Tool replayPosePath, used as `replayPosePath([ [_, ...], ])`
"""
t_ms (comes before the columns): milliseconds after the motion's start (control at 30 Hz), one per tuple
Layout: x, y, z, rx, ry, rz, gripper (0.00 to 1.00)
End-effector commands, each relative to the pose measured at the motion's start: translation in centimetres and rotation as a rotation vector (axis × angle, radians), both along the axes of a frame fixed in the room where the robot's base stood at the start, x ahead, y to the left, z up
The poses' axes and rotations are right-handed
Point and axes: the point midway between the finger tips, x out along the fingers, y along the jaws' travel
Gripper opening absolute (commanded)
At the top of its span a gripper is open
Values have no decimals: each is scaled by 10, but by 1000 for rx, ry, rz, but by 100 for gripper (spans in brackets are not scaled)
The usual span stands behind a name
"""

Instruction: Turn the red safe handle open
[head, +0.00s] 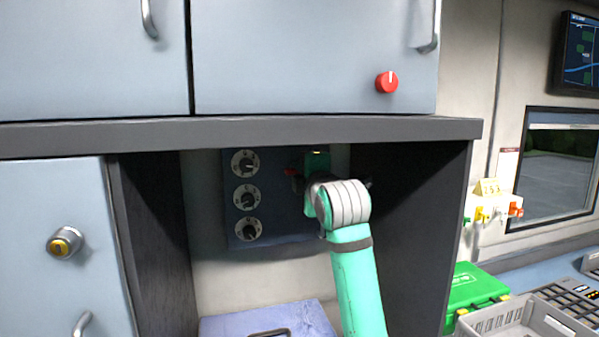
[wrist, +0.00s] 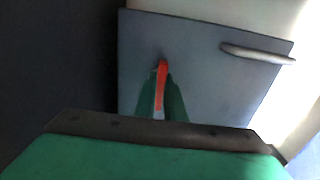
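The safe (head: 275,222) is a dark blue-grey box front inside the alcove, with three round dials down its left side. Its red handle (head: 291,171) shows as a small red tip just left of my gripper (head: 314,168), which largely hides it. In the wrist view the red handle (wrist: 162,80) lies between the two green fingers of my gripper (wrist: 163,98), with a finger close against each side. The fingers appear closed on it. The grey panel (wrist: 205,75) behind it looks flat, with no open gap visible.
A silver bar handle (wrist: 257,54) is on the panel's right in the wrist view. The alcove's dark side walls (head: 415,200) and upper shelf edge (head: 250,131) surround my arm. A red knob (head: 387,82) is on the upper cabinet. A blue case (head: 265,322) lies below.

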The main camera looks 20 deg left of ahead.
Motion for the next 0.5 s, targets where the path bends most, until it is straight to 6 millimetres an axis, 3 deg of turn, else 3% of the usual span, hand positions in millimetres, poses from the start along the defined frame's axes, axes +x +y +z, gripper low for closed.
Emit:
replayPosePath([
  [500,0,2,1,148,97,1,0],
])
